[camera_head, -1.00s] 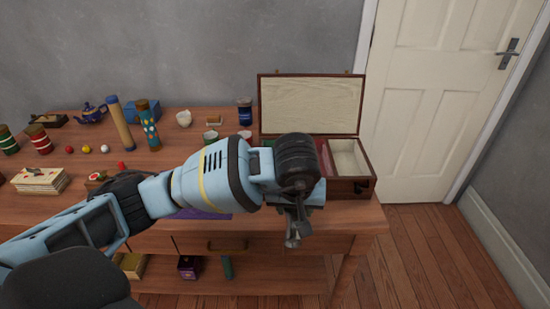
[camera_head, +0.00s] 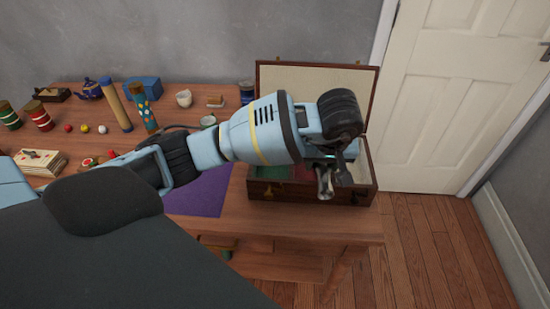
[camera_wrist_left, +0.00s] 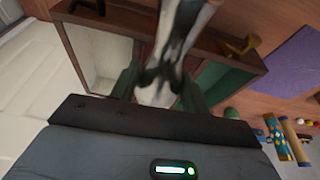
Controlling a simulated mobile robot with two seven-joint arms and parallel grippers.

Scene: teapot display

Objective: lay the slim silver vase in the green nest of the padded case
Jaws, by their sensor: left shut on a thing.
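The slim silver vase (camera_head: 325,182) is held in my left gripper (camera_head: 331,160), whose fingers are closed around it. In the head view it hangs steeply, its visible end in front of the padded case's (camera_head: 310,190) front wall. In the left wrist view the vase (camera_wrist_left: 178,40) runs up from between the fingers (camera_wrist_left: 158,92), across the case. The case stands open, with a green nest (camera_head: 265,172) at left, a red one in the middle and a cream one at right. The green nest (camera_wrist_left: 212,78) is right of the vase in the wrist view. My forearm hides part of the case.
A purple mat (camera_head: 205,196) lies left of the case. Several cups, a blue jar (camera_head: 246,92), tall tubes (camera_head: 115,105), small balls and a teapot (camera_head: 90,88) stand farther left and behind. The raised lid (camera_head: 290,78) bounds the back. A white door (camera_head: 455,110) is at right.

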